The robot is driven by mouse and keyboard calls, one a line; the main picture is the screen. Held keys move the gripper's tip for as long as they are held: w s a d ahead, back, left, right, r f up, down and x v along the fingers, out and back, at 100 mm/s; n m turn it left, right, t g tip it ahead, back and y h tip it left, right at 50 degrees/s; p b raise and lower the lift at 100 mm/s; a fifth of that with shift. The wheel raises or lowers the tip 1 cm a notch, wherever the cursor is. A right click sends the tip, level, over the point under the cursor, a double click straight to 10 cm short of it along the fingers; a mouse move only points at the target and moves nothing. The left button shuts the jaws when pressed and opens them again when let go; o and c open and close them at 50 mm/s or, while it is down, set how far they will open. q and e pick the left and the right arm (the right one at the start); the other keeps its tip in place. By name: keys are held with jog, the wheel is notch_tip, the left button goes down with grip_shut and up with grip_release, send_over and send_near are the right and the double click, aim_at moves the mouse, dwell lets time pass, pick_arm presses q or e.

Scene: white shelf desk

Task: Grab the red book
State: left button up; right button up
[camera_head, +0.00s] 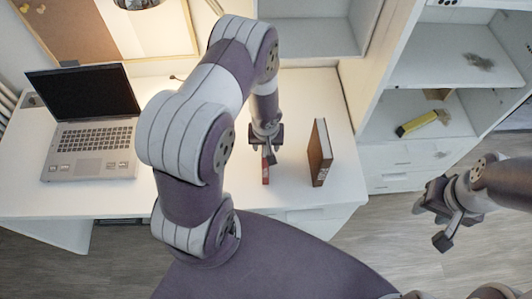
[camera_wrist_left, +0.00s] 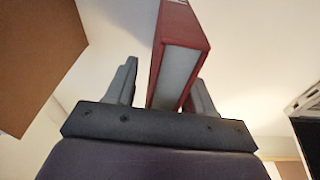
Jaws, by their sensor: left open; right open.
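The red book (camera_head: 266,170) stands upright on the white desk, mostly hidden under my left gripper (camera_head: 266,143) in the head view. In the left wrist view, the red book (camera_wrist_left: 182,45) shows its red cover and pale page edge between the two open fingers of my left gripper (camera_wrist_left: 163,88). The book is nearer the right finger; a gap shows on the left side. I cannot tell whether the right finger touches it. My right gripper (camera_head: 441,215) is open and empty, off the desk to the right, above the floor.
A brown book (camera_head: 320,153) stands upright right of the red one; a brown surface (camera_wrist_left: 38,55) also shows in the left wrist view. An open laptop (camera_head: 90,125) sits on the desk's left side. A white shelf unit (camera_head: 390,103) stands right. Desk space between laptop and arm is clear.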

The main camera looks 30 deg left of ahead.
pick_arm(q)
jog(key=shift+f, duration=0.2)
dwell(0.4)
grip_shut()
